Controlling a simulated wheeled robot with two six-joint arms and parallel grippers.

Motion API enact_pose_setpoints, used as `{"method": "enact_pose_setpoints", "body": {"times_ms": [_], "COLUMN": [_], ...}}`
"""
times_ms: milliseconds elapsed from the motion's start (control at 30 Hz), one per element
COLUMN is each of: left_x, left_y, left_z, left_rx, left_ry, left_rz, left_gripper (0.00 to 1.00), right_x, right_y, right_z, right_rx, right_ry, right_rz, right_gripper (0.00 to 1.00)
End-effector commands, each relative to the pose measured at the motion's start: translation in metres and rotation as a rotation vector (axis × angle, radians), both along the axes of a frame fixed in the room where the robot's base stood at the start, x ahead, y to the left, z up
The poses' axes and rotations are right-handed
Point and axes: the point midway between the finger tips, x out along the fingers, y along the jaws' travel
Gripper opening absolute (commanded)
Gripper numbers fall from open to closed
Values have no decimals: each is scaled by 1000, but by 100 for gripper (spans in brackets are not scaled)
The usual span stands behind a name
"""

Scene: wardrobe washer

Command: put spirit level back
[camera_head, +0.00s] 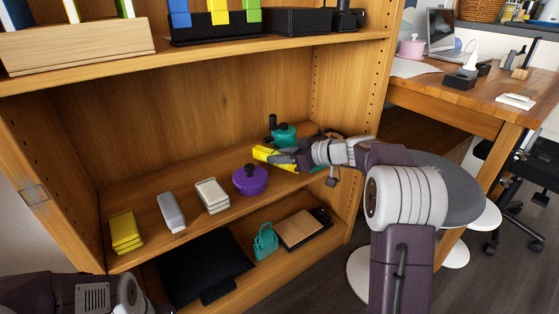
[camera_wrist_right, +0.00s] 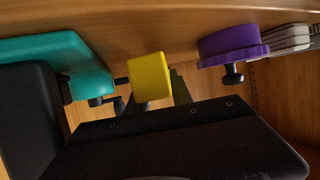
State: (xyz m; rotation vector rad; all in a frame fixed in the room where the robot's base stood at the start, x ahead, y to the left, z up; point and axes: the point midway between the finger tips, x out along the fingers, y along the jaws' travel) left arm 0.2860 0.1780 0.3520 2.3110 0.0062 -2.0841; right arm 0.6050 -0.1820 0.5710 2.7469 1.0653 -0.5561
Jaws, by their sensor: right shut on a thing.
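The yellow spirit level (camera_head: 266,153) is at the right part of the middle shelf (camera_head: 160,195) in the head view. My right gripper (camera_head: 285,158) is shut on it. In the right wrist view the level shows as a yellow block (camera_wrist_right: 149,76) end-on between the dark fingers. I cannot tell whether the level touches the shelf. My left arm shows at the lower left of the head view, but its gripper is out of view.
A purple pot (camera_head: 250,179) stands just left of the level. Grey (camera_head: 171,211), white (camera_head: 212,195) and yellow (camera_head: 126,231) items line the shelf's left. The wardrobe's right side panel (camera_head: 375,85) is near my right arm.

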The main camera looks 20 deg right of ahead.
Motion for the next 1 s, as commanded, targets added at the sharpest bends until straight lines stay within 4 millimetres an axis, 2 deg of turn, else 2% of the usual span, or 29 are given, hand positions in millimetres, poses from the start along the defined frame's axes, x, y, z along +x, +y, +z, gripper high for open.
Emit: {"method": "enact_pose_setpoints", "body": {"times_ms": [100, 367, 400, 500, 733, 800, 1000], "left_x": [0, 0, 0, 0, 0, 0, 0], "left_y": [0, 0, 0, 0, 0, 0, 0], "left_z": [-6, -6, -6, -6, -6, -6, -6], "left_rx": [0, 0, 0, 0, 0, 0, 0], "left_ry": [0, 0, 0, 0, 0, 0, 0], "left_rz": [0, 0, 0, 0, 0, 0, 0], "left_gripper": [71, 71, 71, 71, 71, 71, 71], "right_x": [0, 0, 0, 0, 0, 0, 0], "right_y": [0, 0, 0, 0, 0, 0, 0], "right_z": [-1, 1, 1, 1, 0, 0, 0], "right_rx": [5, 8, 8, 7, 7, 7, 7], "right_ry": [-7, -9, -9, -8, -8, -7, -7], "right_rz": [0, 0, 0, 0, 0, 0, 0], "right_gripper": [0, 0, 30, 52, 52, 67, 67]}}
